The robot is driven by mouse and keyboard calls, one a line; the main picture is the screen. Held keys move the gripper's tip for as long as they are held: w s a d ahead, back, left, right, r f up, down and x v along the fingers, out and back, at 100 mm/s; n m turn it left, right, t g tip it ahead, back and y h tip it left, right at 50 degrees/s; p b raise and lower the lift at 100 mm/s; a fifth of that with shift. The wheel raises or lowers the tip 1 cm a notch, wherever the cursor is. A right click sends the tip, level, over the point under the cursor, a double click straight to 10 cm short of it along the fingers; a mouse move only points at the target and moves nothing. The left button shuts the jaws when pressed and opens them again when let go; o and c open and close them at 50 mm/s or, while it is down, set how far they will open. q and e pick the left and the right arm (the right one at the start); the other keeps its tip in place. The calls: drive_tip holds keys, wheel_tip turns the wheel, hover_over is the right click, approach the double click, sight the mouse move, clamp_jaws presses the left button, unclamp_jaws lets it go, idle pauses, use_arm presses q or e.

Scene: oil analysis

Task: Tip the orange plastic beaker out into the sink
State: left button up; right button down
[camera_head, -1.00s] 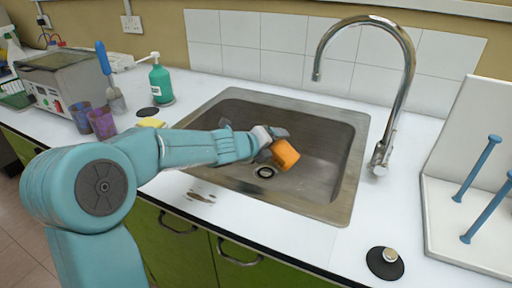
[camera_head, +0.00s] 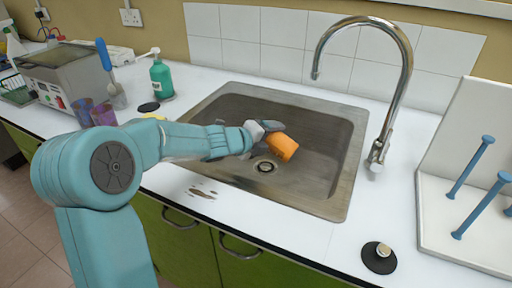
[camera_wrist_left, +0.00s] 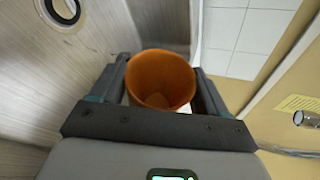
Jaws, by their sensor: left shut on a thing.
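The orange plastic beaker (camera_head: 282,147) is held tilted over the sink (camera_head: 335,188), above and a little to the right of the drain (camera_head: 265,166). My left gripper (camera_head: 272,128) is shut on it. In the left wrist view the beaker (camera_wrist_left: 160,80) sits between the two fingers of the left gripper (camera_wrist_left: 158,85). Its round mouth faces that camera, and a paler patch shows inside; I cannot tell whether it is liquid. No stream is visible. My right gripper is not in view.
The chrome tap (camera_head: 400,90) arches over the sink's right side. A white rack with blue pegs (camera_head: 470,165) and a black round stopper (camera_head: 380,257) are on the right. A green soap bottle (camera_head: 161,78) and purple beakers (camera_head: 103,113) stand on the left.

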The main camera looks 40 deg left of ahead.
use_arm(q)
drive_tip(key=shift+a+r+n+h+p, duration=0.3)
drive_tip(key=shift+a+n+p, duration=0.15)
drive_tip(key=shift+p, duration=0.5)
drive_tip(key=shift+s+a+f, duration=0.1)
drive_tip(key=shift+f, duration=0.05)
drive_tip(key=shift+a+t, duration=0.1)
drive_tip(key=shift+t, duration=0.2)
drive_tip(key=shift+a+n+p, duration=0.2)
drive_tip(key=shift+n+p, duration=0.05)
drive_tip(key=shift+p, duration=0.3)
drive_tip(key=shift+s+a+p, duration=0.1)
drive_tip(key=shift+a+p, duration=0.05)
drive_tip(key=shift+p, duration=0.2)
drive_tip(key=shift+a+r+n+h+p, duration=0.2)
drive_tip(key=shift+n+h+p, duration=0.4)
drive_tip(key=shift+p, duration=0.5)
